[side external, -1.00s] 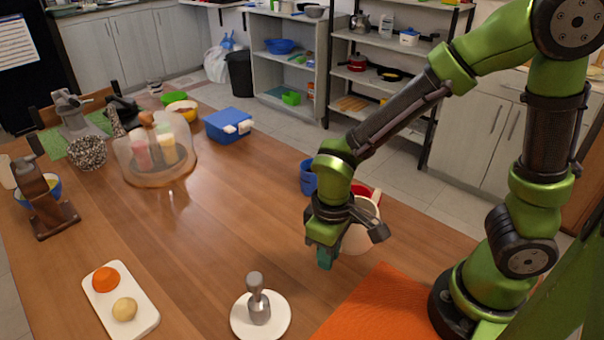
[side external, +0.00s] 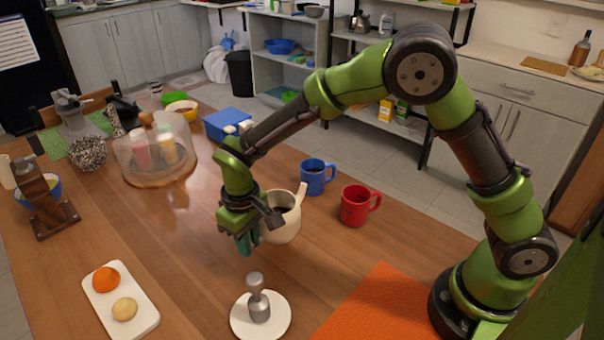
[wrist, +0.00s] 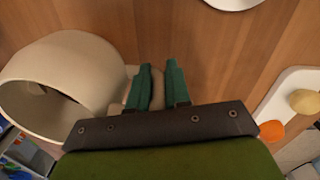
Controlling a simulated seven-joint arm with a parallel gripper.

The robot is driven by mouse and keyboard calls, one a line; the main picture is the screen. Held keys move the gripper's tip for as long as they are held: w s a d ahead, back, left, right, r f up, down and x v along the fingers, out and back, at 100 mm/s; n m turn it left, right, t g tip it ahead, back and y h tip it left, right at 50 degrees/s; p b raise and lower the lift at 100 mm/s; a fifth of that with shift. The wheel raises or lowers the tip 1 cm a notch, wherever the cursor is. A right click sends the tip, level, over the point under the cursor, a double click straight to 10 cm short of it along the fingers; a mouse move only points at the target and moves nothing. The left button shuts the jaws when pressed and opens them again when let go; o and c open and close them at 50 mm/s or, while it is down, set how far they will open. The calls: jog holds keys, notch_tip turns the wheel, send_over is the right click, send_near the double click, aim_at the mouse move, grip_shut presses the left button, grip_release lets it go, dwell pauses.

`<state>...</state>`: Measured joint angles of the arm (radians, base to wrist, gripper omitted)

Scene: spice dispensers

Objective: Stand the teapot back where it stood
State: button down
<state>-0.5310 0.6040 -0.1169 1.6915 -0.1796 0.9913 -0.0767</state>
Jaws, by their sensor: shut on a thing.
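The cream teapot (side external: 284,228) is at mid-table in the side view, with its spout pointing up to the right and dark liquid showing inside. It looks held at or just above the wooden table; I cannot tell if its base touches. My gripper (side external: 246,243) is on its left side, pointing down. In the wrist view my gripper (wrist: 158,85) has its teal fingers shut on the teapot's handle, and the teapot (wrist: 70,75) fills the left, its open top partly visible. My gripper hides part of the teapot in the side view.
A blue mug (side external: 318,178) and a red mug (side external: 356,207) stand right of the teapot. A white saucer (side external: 276,327) with a metal tamper is in front. A white board (side external: 142,318), a glass dome (side external: 128,160) and an orange mat (side external: 375,312) lie around. Wood between them is bare.

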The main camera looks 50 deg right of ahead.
jog(key=shift+f, duration=1.25)
jog(key=shift+f, duration=0.2)
jog(key=c, duration=1.1)
grip_release()
